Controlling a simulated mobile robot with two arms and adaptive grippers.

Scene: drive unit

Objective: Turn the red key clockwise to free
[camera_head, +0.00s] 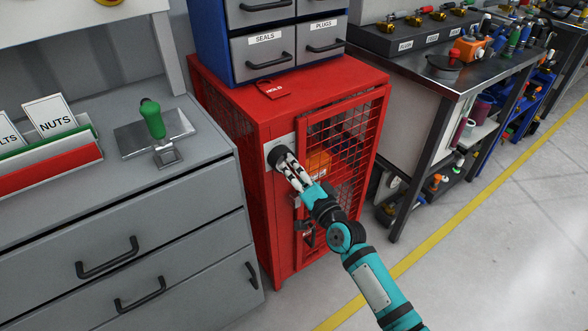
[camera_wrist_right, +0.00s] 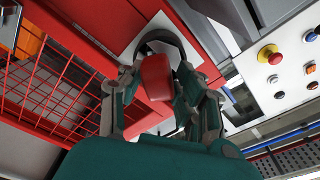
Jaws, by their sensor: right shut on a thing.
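The red key (camera_wrist_right: 156,76) shows in the right wrist view, between the fingers of my right gripper (camera_wrist_right: 160,88), in front of a dark round collar on a pale plate (camera_wrist_right: 128,50). In the head view my right gripper (camera_head: 287,162) reaches the same pale plate (camera_head: 270,154) on the front of the red mesh cabinet (camera_head: 285,230). Its fingers are closed on the key and hide it there. My left gripper is not in view.
The cabinet's mesh door (camera_head: 345,140) is closed, with an orange thing behind the mesh. A blue drawer unit (camera_head: 212,40) stands on the cabinet. Grey drawers (camera_head: 130,235) stand at left, a metal workbench (camera_head: 450,75) at right. The floor at right is clear.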

